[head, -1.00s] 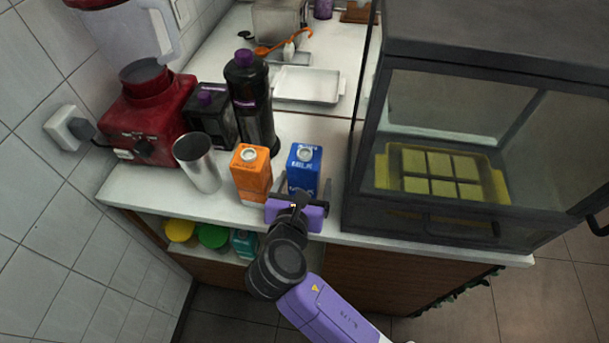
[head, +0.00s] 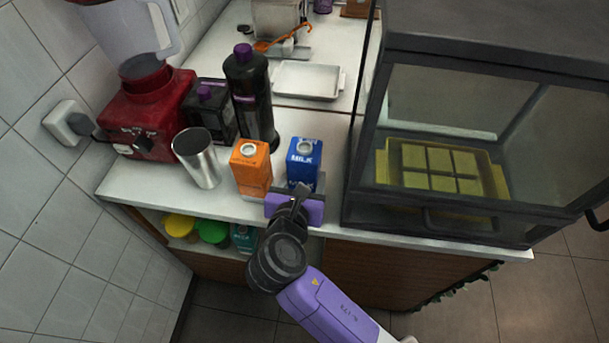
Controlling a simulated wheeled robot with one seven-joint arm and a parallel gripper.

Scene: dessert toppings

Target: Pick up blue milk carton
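The blue milk carton (head: 303,158) stands upright near the front edge of the white counter, just left of the glass case. My gripper (head: 301,190), with a purple body, is at the carton's near, lower side, level with the counter edge. Dark finger parts overlap the carton's lower front in the picture. I cannot tell whether they touch it or how far apart they are. The carton's base is hidden behind the gripper.
An orange carton (head: 250,167) stands close left of the blue one, then a metal cup (head: 198,160). A black bottle (head: 249,100) and a red blender (head: 148,115) stand behind. The glass case (head: 445,120) blocks the right. A white tray (head: 307,80) lies farther back.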

